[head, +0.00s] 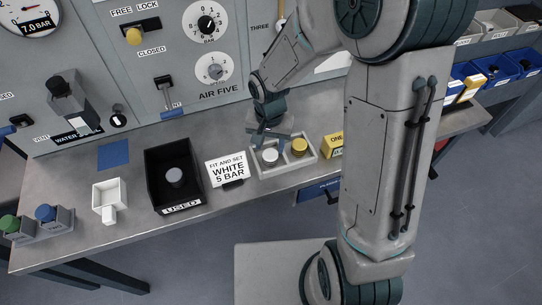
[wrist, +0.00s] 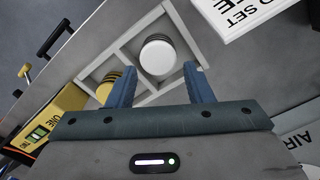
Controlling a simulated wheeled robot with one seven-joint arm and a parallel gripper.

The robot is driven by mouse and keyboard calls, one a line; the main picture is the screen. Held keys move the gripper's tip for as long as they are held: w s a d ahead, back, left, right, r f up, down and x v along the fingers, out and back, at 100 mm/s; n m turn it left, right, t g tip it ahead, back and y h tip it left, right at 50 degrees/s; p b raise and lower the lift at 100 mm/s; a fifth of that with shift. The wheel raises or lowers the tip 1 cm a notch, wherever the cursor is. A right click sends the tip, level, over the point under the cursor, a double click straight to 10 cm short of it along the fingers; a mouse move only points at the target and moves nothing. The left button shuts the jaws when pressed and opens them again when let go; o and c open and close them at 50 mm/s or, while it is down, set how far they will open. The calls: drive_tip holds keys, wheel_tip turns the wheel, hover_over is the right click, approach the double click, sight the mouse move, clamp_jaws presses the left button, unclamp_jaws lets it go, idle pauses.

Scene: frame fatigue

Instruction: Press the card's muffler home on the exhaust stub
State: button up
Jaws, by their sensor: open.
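The card (head: 227,171) reads "FIT AND SET WHITE 5 BAR" and stands on the bench; part of it shows in the wrist view (wrist: 240,14). The white muffler (head: 270,156) sits in a compartment of the pale tray (head: 283,172), beside the yellow muffler (head: 299,146). My gripper (head: 268,138) is above the tray. In the wrist view, my gripper (wrist: 161,68) is open, with the white muffler (wrist: 157,56) between and just beyond its fingertips, not gripped. The yellow muffler (wrist: 106,88) is partly hidden by one finger. I cannot clearly identify the exhaust stub.
A black "USED" bin (head: 180,208) holding a grey round piece stands left of the card. A small white container (head: 109,197) and green and blue buttons (head: 27,220) are farther left. A yellow box (head: 332,146) stands right of the tray. The panel with dials rises behind.

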sight(270, 154)
drive_tip(key=shift+s+f, duration=0.1)
drive_tip(key=shift+f, duration=2.65)
drive_tip(key=shift+c, duration=0.4)
drive_tip(key=c, duration=0.6)
drive_tip(key=shift+o, duration=0.2)
drive_tip(key=shift+r, duration=0.2)
